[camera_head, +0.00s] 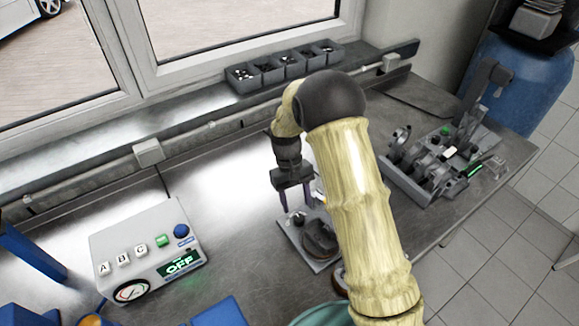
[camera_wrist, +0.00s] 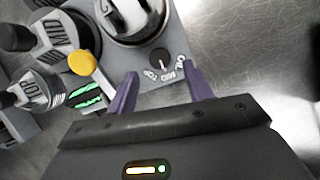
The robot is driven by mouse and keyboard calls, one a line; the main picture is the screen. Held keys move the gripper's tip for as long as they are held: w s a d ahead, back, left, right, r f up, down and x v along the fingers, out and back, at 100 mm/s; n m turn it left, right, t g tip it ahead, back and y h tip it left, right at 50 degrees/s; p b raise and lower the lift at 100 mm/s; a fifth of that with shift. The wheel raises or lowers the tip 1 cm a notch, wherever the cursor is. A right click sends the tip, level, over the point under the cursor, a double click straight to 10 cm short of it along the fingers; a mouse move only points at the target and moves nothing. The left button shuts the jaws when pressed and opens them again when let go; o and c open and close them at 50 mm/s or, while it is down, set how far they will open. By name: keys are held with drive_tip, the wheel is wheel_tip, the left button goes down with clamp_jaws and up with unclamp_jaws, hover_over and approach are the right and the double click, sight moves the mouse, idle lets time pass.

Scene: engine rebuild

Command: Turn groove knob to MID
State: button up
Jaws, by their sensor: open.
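The groove knob (camera_wrist: 160,58) is a small dark round knob on a light grey fixture plate, with the labels TOP, MID and OIL printed around its near side. Which label it points at is too small to tell. My gripper (camera_wrist: 160,86) is open, its two purple fingers apart, with the labels and knob just beyond the gap between the tips. Nothing is between the fingers. In the head view my gripper (camera_head: 296,198) points down at the back edge of the grey fixture (camera_head: 293,237); the knob is not clear there.
In the wrist view, a yellow button (camera_wrist: 82,64) and grey parts marked MID (camera_wrist: 60,48) and TOP (camera_wrist: 34,88) stand close left. A control box (camera_head: 150,250) reading OFF stands left; an engine assembly (camera_head: 440,165) stands right.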

drive_tip(key=b+v, duration=0.1)
drive_tip(key=v, duration=1.1)
drive_tip(key=shift+r+b, duration=0.2)
drive_tip(key=shift+b, duration=0.1)
drive_tip(key=shift+w, duration=0.1)
drive_tip(key=s+d+m+t+y, duration=0.1)
drive_tip(key=s+d+m+t, duration=0.3)
drive_tip(key=s+d, duration=1.2)
drive_tip(key=s+f+t, duration=0.1)
drive_tip(key=s+t, duration=0.1)
drive_tip(key=shift+s+m+t+y, duration=0.3)
drive_tip(key=shift+s+m+y, duration=0.1)
